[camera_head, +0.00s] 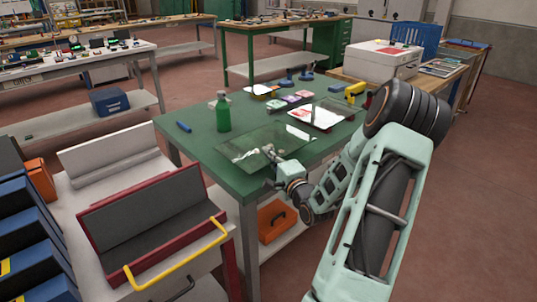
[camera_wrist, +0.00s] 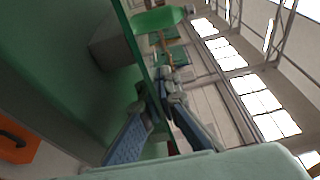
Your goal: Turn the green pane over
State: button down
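The green pane (camera_head: 262,146) is a see-through sheet lying about level over the green worktable, near its front corner. In the wrist view the pane (camera_wrist: 142,45) shows nearly edge-on as a thin green strip, with a grey block (camera_wrist: 112,42) between it and the table. My gripper (camera_head: 272,156) is at the pane's near right edge. In the wrist view my gripper (camera_wrist: 158,98) has its two blue-grey fingers on either side of that edge, tips close together, and appears shut on it. The exact finger contact is partly hidden.
The green worktable (camera_head: 188,146) also bears a green bottle (camera_head: 223,112) behind the pane and a white-edged tray (camera_head: 318,116) to the right. A dark red rack with a yellow handle (camera_head: 180,255) stands at front left. An orange toolbox (camera_head: 277,220) sits on the shelf below.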

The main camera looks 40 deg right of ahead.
jog(key=shift+f+b, duration=0.35)
dwell(0.3)
jog(key=c, duration=2.1)
grip_release()
jog(key=shift+f, duration=0.15)
jog(key=v, duration=1.2)
